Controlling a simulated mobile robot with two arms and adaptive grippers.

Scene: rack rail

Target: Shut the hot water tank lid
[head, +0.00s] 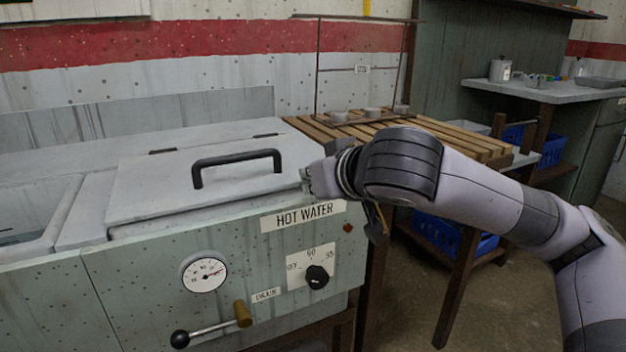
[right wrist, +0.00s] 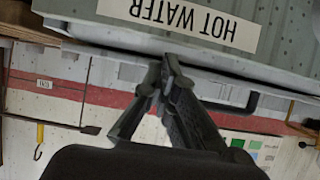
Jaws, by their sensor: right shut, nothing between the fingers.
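The hot water tank lid (head: 230,175) is a pale grey panel with a black bar handle (head: 236,163) and hinges along its back edge. It lies low over the tank (head: 130,290), almost level; I cannot tell if its front edge is fully seated. My right gripper (head: 312,180) is shut and empty at the lid's right front corner, just above the HOT WATER label (head: 303,216). In the right wrist view, its fingertips (right wrist: 170,62) are together near the tank's front edge, with the label upside down; contact is unclear. My left gripper is out of view.
A gauge (head: 204,274), a knob (head: 317,277) and a drain lever (head: 210,328) sit on the tank's front. A sink basin (head: 30,210) lies at left. A slatted wooden rack (head: 450,135) stands behind my right arm, with blue crates below.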

